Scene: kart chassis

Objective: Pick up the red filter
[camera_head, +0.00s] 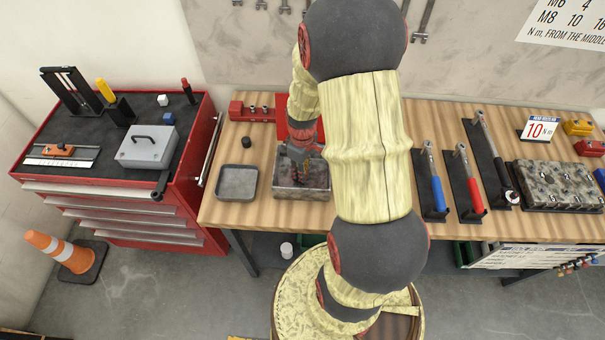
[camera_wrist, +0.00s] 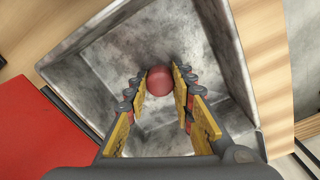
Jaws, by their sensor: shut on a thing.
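The red filter (camera_wrist: 158,81) shows as a round red end between my fingertips in the wrist view. My gripper (camera_wrist: 161,88) has its yellow-padded fingers on either side of it and is shut on it. They are inside a deep grey metal bin (camera_wrist: 105,72). In the head view my gripper (camera_head: 300,172) reaches down into the same bin (camera_head: 318,193) on the wooden bench. The filter cannot be made out there, and I cannot tell whether it touches the bin floor.
A shallow grey tray (camera_head: 237,183) and a small black knob (camera_head: 246,142) lie left of the bin. A red tool chest (camera_head: 120,150) stands further left. Wrenches with blue (camera_head: 438,194) and red (camera_head: 475,195) handles and an engine block (camera_head: 560,185) lie to the right.

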